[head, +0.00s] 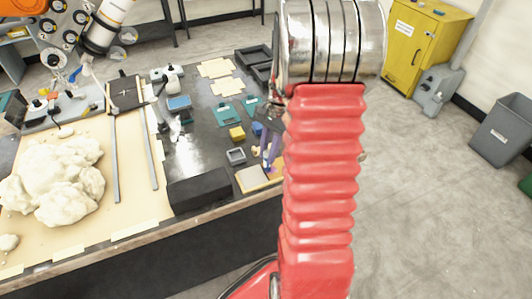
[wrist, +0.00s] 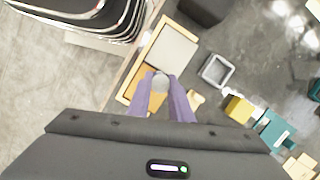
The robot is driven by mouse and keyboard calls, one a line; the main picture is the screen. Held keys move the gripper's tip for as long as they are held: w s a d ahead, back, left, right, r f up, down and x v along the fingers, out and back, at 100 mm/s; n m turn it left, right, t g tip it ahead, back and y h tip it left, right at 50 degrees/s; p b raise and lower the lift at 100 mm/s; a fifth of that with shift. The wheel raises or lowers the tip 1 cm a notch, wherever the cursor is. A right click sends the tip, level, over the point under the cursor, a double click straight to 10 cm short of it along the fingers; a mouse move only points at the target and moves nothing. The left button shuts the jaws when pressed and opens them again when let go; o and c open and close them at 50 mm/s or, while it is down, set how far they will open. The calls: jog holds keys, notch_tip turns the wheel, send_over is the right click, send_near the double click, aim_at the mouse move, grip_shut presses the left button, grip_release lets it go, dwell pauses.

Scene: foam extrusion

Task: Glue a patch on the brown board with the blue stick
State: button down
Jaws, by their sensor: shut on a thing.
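My gripper (wrist: 160,90) has purple fingers and is shut on a stick (wrist: 161,81); only its pale grey rounded end shows clearly between the fingertips, and no blue shows on it. The fingers are over the orange-brown board (wrist: 143,100), beside a pale grey square patch (wrist: 173,48) in the same wood-rimmed area. Whether the stick's tip touches the board cannot be told. In the head view my gripper (head: 268,160) is partly behind my red arm, above the right end of the black table, and hides part of the board; the pale patch (head: 250,179) shows at its left.
A grey square frame (head: 236,156), a yellow block (head: 237,133) and a small blue thing (head: 257,128) lie close by. A long black block (head: 199,190) lies along the front edge. Teal pieces (head: 227,113) are farther back.

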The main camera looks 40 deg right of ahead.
jog(key=shift+s+d, duration=0.25)
jog(key=shift+d, duration=0.55)
jog(key=shift+s+d, duration=0.25)
jog(key=shift+d, duration=0.55)
jog(key=shift+s+a+f, duration=0.1)
jog(key=shift+s+f, duration=0.05)
jog(key=shift+a, duration=0.1)
jog(key=shift+w+a, duration=0.3)
jog(key=shift+a, duration=0.55)
jog(key=shift+w+a, duration=0.25)
jog(key=shift+a, duration=0.55)
jog(key=shift+d, duration=0.2)
jog(key=shift+s+d+r, duration=0.1)
jog(key=shift+s+d, duration=0.15)
jog(key=shift+d, duration=0.6)
jog(key=shift+s+d+r, duration=0.1)
jog(key=shift+s+d, duration=0.15)
jog(key=shift+d, duration=0.55)
jog(key=shift+w+f, duration=0.1)
jog(key=shift+f, duration=0.05)
jog(key=shift+a, duration=0.1)
